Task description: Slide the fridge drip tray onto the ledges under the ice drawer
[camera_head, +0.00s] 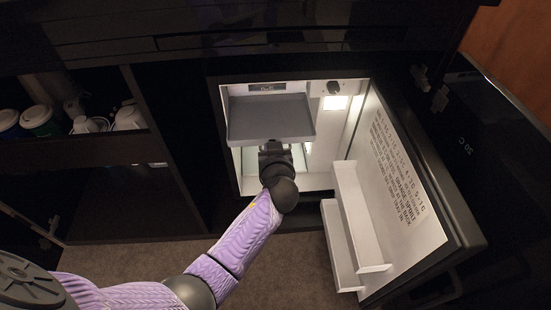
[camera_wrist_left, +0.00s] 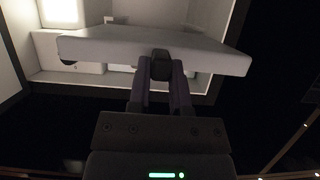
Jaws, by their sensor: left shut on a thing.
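The drip tray (camera_head: 270,122) is a flat grey tray with a low raised rim, held across the upper left of the open fridge's mouth. My left gripper (camera_head: 275,151) is shut on the middle of its near edge. In the left wrist view the tray (camera_wrist_left: 205,54) spans the picture, with the gripper fingers (camera_wrist_left: 161,66) at its edge. The lit fridge interior (camera_head: 315,180) shows below and right of the tray. A dark-labelled pale panel (camera_head: 299,86) shows just above the tray's back; the ledges are hidden. My right gripper is not in view.
The fridge door (camera_head: 395,165) stands open to the right, with white door shelves (camera_head: 355,225) reaching toward the opening. A dark cabinet with cups (camera_head: 38,120) is on the left. A dark counter (camera_head: 200,42) overhangs above. Carpet (camera_head: 290,265) lies below.

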